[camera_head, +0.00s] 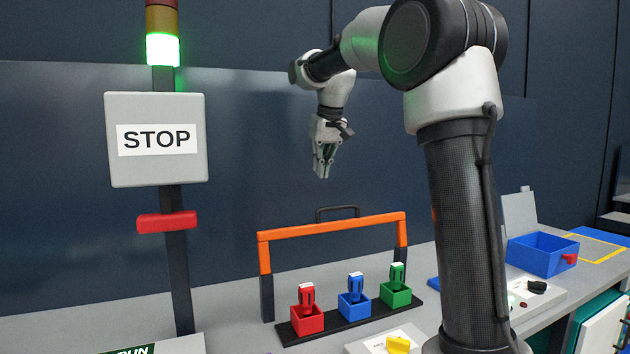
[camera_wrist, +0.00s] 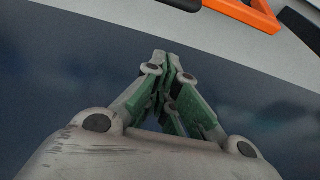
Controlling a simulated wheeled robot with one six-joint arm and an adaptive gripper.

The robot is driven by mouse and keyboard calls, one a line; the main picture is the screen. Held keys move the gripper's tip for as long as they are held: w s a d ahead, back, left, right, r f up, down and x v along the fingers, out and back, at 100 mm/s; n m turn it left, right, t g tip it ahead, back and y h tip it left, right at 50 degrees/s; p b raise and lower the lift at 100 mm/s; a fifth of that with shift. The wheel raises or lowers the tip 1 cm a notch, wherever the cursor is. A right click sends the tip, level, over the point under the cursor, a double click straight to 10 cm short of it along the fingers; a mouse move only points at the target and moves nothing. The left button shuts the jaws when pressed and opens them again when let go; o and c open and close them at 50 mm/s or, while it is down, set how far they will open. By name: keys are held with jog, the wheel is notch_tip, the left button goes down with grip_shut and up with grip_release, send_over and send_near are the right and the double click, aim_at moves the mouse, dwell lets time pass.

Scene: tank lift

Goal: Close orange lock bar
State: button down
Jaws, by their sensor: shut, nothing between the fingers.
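The orange lock bar (camera_head: 335,227) is raised on two dark posts at the back of the bench. It spans above and behind the red (camera_head: 307,319), blue (camera_head: 354,306) and green (camera_head: 395,294) boxes. A black handle (camera_head: 337,211) stands on its top edge. My gripper (camera_head: 322,174) is shut and empty, in the air above the bar and apart from it. In the wrist view my gripper's fingers (camera_wrist: 170,62) are together, and part of the orange bar (camera_wrist: 245,12) shows at the top right.
A STOP sign (camera_head: 157,139) on a dark post, with a red bar (camera_head: 167,222) and a lit green lamp (camera_head: 162,50), stands at left. A blue bin (camera_head: 542,255) sits on the right of the bench. A yellow knob (camera_head: 398,345) is at the front.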

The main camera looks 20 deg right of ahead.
notch_tip(320, 180, down, 8)
jog(key=s, duration=0.1)
dwell(0.5)
jog(key=shift+s+f, duration=0.1)
jog(key=shift+s, duration=0.05)
jog(key=shift+s+t, duration=0.4)
jog(key=shift+s, duration=0.05)
